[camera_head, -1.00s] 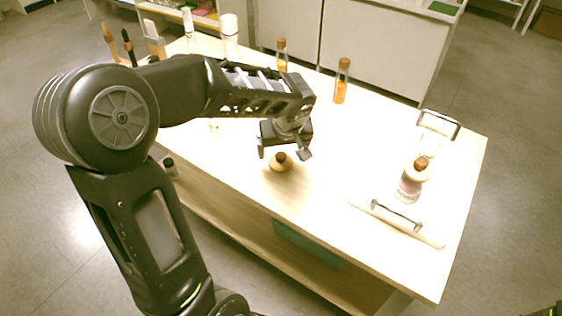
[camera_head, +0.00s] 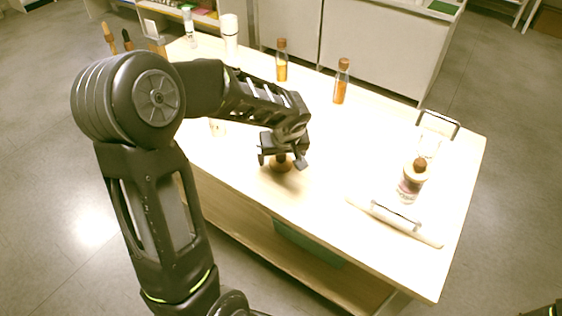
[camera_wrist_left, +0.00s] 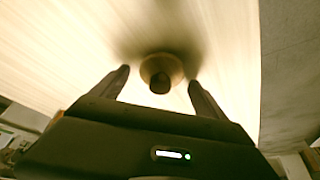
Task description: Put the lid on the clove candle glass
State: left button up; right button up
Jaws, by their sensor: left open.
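A round pale wooden lid (camera_head: 281,167) with a dark brown knob lies on the table near its front edge. My left gripper (camera_head: 281,160) is right above it, pointing down and open. In the left wrist view the lid (camera_wrist_left: 160,64) and its knob lie between the two spread fingers (camera_wrist_left: 159,76), with gaps on both sides. A labelled glass (camera_head: 408,189) with a brown-knobbed lid on top stands at the right of the table. A clear glass (camera_head: 429,147) stands just behind it. I cannot read which one is clove. My right gripper is not seen.
A tray with dark handles (camera_head: 433,241) holds the right-hand glasses. Two amber bottles with brown caps (camera_head: 340,90) (camera_head: 282,66) stand along the back edge. White-capped bottles (camera_head: 229,40) stand at the far left.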

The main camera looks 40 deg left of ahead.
pick_arm(q)
jog(key=shift+c, duration=0.6)
jog(key=c, duration=1.3)
